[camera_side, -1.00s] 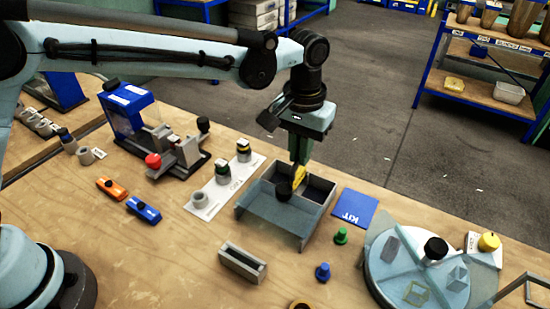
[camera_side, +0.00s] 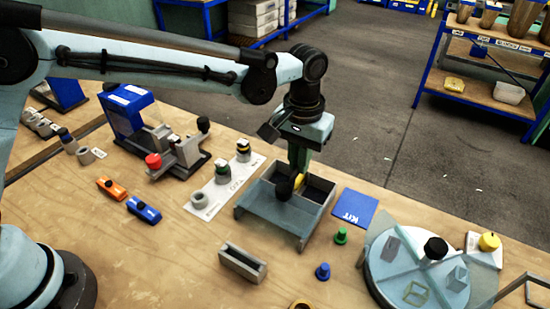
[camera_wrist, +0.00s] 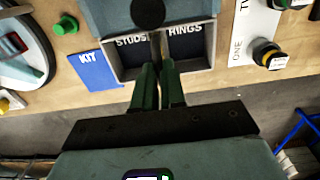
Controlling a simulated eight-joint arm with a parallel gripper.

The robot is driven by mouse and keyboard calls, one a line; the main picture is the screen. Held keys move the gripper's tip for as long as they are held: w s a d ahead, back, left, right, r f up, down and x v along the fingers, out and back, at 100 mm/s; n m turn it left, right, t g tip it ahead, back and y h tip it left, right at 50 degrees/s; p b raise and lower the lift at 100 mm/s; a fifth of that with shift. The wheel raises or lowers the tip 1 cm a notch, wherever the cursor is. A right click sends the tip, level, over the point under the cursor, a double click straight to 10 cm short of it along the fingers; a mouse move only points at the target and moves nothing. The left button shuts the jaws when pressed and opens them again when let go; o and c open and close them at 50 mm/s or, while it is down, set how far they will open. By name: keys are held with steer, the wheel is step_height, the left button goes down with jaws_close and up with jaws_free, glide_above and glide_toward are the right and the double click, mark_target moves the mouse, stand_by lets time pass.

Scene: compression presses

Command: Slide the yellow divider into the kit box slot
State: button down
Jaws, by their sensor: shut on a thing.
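The grey kit box (camera_side: 318,190) stands on the wooden bench, with a lid-like grey panel with a dark round knob toward its front. In the wrist view the box (camera_wrist: 206,62) shows two dark compartments, lettered "STUDS" and "RINGS". My gripper (camera_side: 299,172) points down over the middle of the box and is shut on the yellow divider (camera_side: 299,181), of which only a small part shows. In the wrist view my green fingers (camera_wrist: 158,70) reach the line between the compartments; the divider is mostly hidden there. I cannot tell how deep it sits in the slot.
A blue KIT card (camera_side: 354,206) lies right of the box. Green (camera_side: 341,235) and blue (camera_side: 322,272) knobbed pieces stand in front of it. A labelled strip with ring stacks (camera_side: 222,186) lies left, and a grey slotted block (camera_side: 242,263) in front.

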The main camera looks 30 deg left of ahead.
steer(key=c, duration=1.1)
jaws_free()
steer(key=shift+f, duration=0.1)
step_height(320, 180, up, 12)
steer(key=shift+r, duration=0.1)
steer(key=s+a+r+t, duration=0.1)
steer(key=s+a+t, duration=0.15)
steer(key=a, duration=0.45)
steer(key=s+a+r+t, duration=0.1)
steer(key=s+a, duration=0.2)
steer(key=a, duration=0.4)
steer(key=s+a+f+t, duration=0.1)
steer(key=s+a+f, duration=0.1)
steer(key=s+a, duration=0.1)
steer(key=s+a+f+t, duration=0.1)
steer(key=s+a+f, duration=0.2)
steer(key=s+a+f+t, duration=0.1)
steer(key=s+a+f, duration=0.1)
steer(key=s+a, duration=0.1)
steer(key=shift+a+f+t, duration=0.15)
steer(key=shift+a+t, duration=0.1)
steer(key=shift+t, duration=0.1)
